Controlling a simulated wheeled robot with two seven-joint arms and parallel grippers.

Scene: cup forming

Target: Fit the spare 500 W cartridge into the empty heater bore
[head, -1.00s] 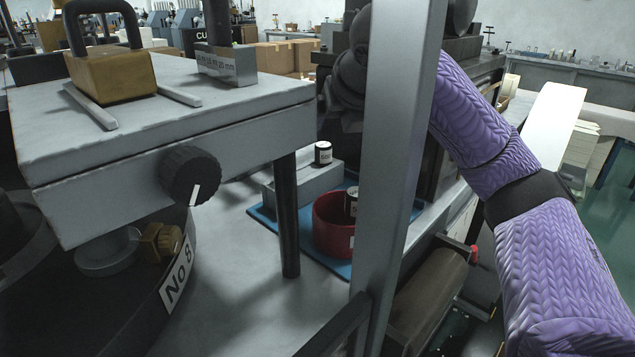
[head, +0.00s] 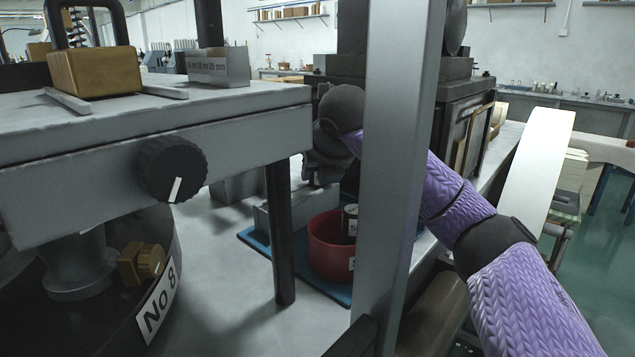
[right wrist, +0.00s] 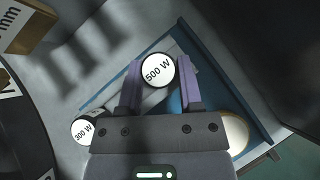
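The 500 W cartridge (right wrist: 157,70) shows its round white end between the two purple fingers of my right gripper (right wrist: 159,85) in the right wrist view. The fingers flank it closely; whether they press on it I cannot tell. In the head view my right gripper (head: 320,178) points down over the grey block (head: 290,210), and its body hides that cartridge. A 300 W cartridge (right wrist: 84,131) shows at lower left in the wrist view. I cannot make out an empty bore. My left gripper is out of view.
A grey upright post (head: 393,180) stands in front of my right arm. The grey plate (head: 230,135) with a dark knob (head: 171,169) overhangs the bench at left, above the round No 8 body (head: 150,310). Block and cup stand on a blue tray (head: 252,238).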

